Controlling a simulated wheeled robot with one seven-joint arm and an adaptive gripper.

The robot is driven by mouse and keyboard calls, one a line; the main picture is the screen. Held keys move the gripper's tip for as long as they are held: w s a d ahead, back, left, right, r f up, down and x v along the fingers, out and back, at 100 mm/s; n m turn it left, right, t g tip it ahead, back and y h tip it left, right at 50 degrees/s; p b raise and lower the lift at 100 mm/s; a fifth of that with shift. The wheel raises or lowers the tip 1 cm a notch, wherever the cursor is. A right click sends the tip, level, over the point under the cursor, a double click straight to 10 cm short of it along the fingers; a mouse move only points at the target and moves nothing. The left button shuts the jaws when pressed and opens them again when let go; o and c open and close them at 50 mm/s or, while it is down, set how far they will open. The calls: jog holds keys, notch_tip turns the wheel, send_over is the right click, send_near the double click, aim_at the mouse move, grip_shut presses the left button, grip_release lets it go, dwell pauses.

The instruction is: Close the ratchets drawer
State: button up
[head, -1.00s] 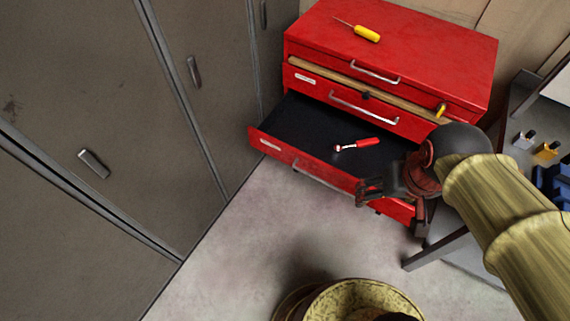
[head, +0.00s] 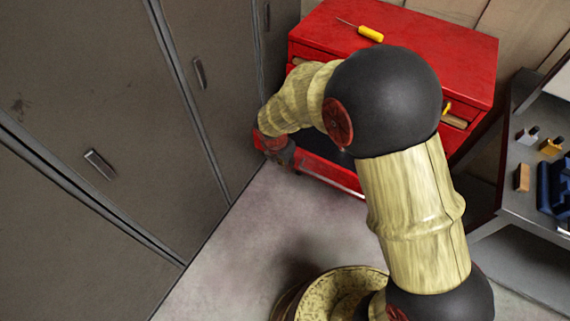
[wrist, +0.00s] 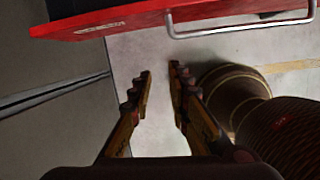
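The red tool chest (head: 460,65) stands against the back wall. Its lowest drawer is pulled out, and a strip of that open drawer's red front (head: 335,175) shows below my arm. The label is unreadable, so I cannot confirm it is the ratchets drawer. In the wrist view, the drawer front (wrist: 120,20) and its silver bar handle (wrist: 240,30) cross the top. My gripper (wrist: 160,72) is open and empty, apart from the drawer front and left of the handle. In the head view my arm hides most of the drawer's inside and the fingertips.
A yellow screwdriver (head: 369,33) lies on the chest top. Grey lockers (head: 110,120) stand close on the left. A workbench (head: 510,170) with small tools is on the right. The floor (head: 235,240) before the drawer is clear.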

jog(key=shift+w+n, duration=0.1)
jog(key=shift+n, duration=0.6)
jog(key=shift+c, duration=1.3)
jog(key=shift+f, duration=0.35)
jog(key=shift+c, duration=0.7)
jog(key=b+x, duration=0.4)
jog(key=x, duration=0.5)
jog(key=shift+f+b, duration=0.15)
jog(key=shift+b, duration=0.25)
grip_shut()
jog(key=w+d, duration=0.1)
jog(key=w+d+b, duration=0.1)
jog(key=w, duration=0.1)
jog(key=shift+w+d, duration=0.2)
jog(key=shift+w, duration=0.05)
